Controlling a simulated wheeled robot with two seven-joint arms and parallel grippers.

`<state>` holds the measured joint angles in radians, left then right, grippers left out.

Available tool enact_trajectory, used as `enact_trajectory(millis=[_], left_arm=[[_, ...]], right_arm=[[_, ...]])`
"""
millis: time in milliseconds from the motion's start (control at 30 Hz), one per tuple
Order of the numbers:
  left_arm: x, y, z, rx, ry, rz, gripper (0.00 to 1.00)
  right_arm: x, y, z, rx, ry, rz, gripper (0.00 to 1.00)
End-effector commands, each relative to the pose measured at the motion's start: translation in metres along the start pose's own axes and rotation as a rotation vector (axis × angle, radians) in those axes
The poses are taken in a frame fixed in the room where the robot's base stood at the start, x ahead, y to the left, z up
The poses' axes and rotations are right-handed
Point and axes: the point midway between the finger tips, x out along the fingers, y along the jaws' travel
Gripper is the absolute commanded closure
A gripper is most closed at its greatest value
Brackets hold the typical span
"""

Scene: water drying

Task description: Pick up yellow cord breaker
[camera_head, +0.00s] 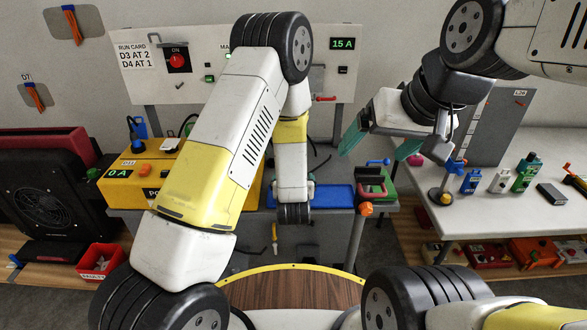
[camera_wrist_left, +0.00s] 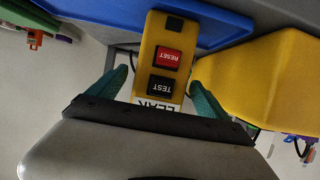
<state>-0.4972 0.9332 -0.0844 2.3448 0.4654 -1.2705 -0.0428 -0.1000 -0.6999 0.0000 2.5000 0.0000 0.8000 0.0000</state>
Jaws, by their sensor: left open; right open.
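The yellow cord breaker (camera_wrist_left: 168,42) shows in the left wrist view, with a red RESET button, a black TEST button and partly hidden LEAK lettering. My left gripper (camera_wrist_left: 160,80) is open, with one teal finger on each side of the breaker's lower end. Gaps show beside the breaker, and I cannot tell how deep the fingers reach. In the head view my left arm hides the breaker and the left fingers. My right gripper (camera_head: 380,146) is open and empty, above the gap between the workbench and the right table.
A blue tray (camera_head: 338,196) lies on the workbench and also shows behind the breaker (camera_wrist_left: 222,22). A yellow power unit (camera_head: 122,186) reading 0 A stands left of my left arm. Bottles and a phone stand on the white right table (camera_head: 490,217). A panel (camera_head: 131,87) stands behind.

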Motion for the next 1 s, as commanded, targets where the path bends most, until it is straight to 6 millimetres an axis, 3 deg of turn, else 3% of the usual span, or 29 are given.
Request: enact_trajectory(millis=[67,433,767,1000], left_arm=[[0.000,0.000,0.000,0.000,0.000,0.000,0.15],[-0.001,0.000,0.000,0.000,0.000,0.001,0.88],[0.000,0.000,-0.003,-0.001,0.003,0.001,0.88],[0.004,-0.002,-0.016,-0.003,0.005,0.000,0.88]], right_arm=[[0.000,0.000,0.000,0.000,0.000,0.000,0.11],[0.000,0.000,0.000,0.000,0.000,0.000,0.11],[0.000,0.000,0.000,0.000,0.000,0.000,0.11],[0.000,0.000,0.000,0.000,0.000,0.000,0.11]])
